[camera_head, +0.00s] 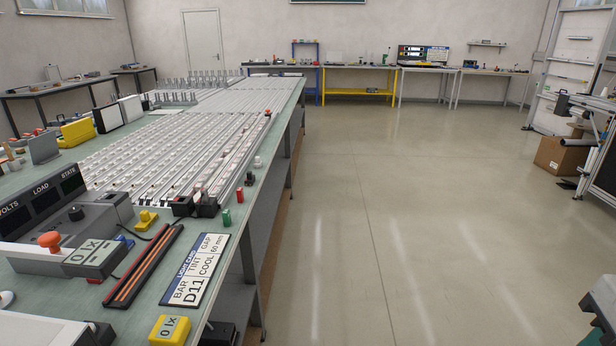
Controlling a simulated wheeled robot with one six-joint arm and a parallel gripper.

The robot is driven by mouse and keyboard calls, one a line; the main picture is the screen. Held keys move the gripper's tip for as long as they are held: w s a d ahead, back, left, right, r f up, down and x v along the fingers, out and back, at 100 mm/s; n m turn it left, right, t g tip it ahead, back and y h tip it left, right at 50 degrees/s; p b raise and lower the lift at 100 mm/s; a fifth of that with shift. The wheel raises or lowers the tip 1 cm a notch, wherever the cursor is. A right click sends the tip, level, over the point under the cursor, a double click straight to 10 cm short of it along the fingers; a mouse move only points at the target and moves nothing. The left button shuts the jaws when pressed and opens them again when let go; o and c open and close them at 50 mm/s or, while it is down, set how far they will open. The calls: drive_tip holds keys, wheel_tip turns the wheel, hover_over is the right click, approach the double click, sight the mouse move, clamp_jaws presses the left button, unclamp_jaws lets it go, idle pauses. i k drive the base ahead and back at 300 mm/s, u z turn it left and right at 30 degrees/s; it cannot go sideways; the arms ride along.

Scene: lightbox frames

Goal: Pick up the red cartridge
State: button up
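A small upright red cylinder (239,195), which looks like the red cartridge, stands on the green top of the long workbench (215,262), near its right edge. A similar green cylinder (226,217) stands just in front of it, apart from it. Black blocks with a reddish patch (206,206) sit to its left at the end of the light bars. A dark small piece (250,179) stands just behind it. My gripper is not in view.
A label card (196,270), a black tray with orange rods (145,266) and a yellow block (169,329) lie on the near bench. Rows of light bars (175,150) cover its middle. The floor (400,220) right of the bench is clear. A cardboard box (558,155) stands far right.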

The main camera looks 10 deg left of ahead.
sight(240, 191)
drive_tip(key=z, duration=0.15)
drive_tip(key=i, duration=0.95)
drive_tip(key=u, duration=0.6)
drive_tip(key=i, duration=0.85)
drive_tip(key=u, duration=1.15)
drive_tip(key=i, duration=0.3)
drive_tip(key=u, duration=0.2)
